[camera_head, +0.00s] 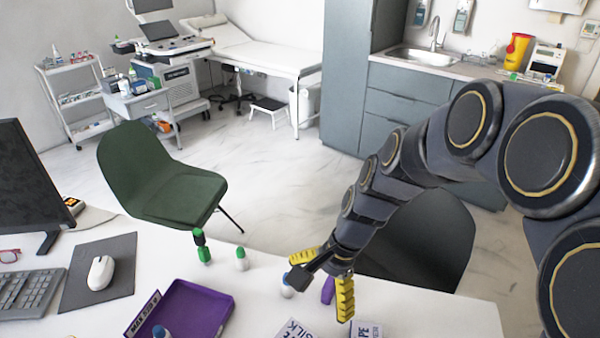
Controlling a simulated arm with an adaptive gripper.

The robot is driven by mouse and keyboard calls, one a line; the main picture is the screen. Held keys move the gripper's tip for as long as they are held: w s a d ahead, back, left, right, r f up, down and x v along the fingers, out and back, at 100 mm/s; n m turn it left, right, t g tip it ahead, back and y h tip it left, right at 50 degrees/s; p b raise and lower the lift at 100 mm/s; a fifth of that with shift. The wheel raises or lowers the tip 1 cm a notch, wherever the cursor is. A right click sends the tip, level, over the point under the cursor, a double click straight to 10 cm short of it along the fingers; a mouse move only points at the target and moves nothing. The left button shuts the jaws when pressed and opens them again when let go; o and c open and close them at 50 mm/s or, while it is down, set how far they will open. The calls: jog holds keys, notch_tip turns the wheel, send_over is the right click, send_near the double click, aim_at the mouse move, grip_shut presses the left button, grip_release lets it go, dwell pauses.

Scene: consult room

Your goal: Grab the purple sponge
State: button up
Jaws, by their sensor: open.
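A small purple object (328,290), which looks like the purple sponge, is on the white desk near the front middle. My gripper (318,290) hangs above the desk with its two yellow fingers spread apart. The purple object shows between the fingers, close to the right-hand one, and part of it is hidden. I cannot tell whether a finger touches it. Nothing is clamped in the gripper.
Boxes (297,330) lie in front. A purple tray (205,312), a green-capped bottle (242,262) and a green bottle (202,248) are further left. Chairs stand behind the desk.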

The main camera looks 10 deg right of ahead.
jog(key=w+d+f+m+t, duration=0.1)
jog(key=w+d+f+m, duration=0.2)
jog(key=w+f+m, duration=0.55)
jog(key=m+t, duration=0.1)
jog(key=m, duration=0.4)
send_over(330, 282)
jog(key=s+d, duration=0.1)
notch_tip(330, 282, down, 6)
jog(key=shift+s+d, duration=0.1)
jog(key=shift+d, duration=0.05)
jog(key=shift+f, duration=0.3)
jog(key=x, duration=0.7)
jog(key=shift+w+d+f, duration=0.15)
jog(key=shift+w, duration=0.05)
jog(key=c, duration=1)
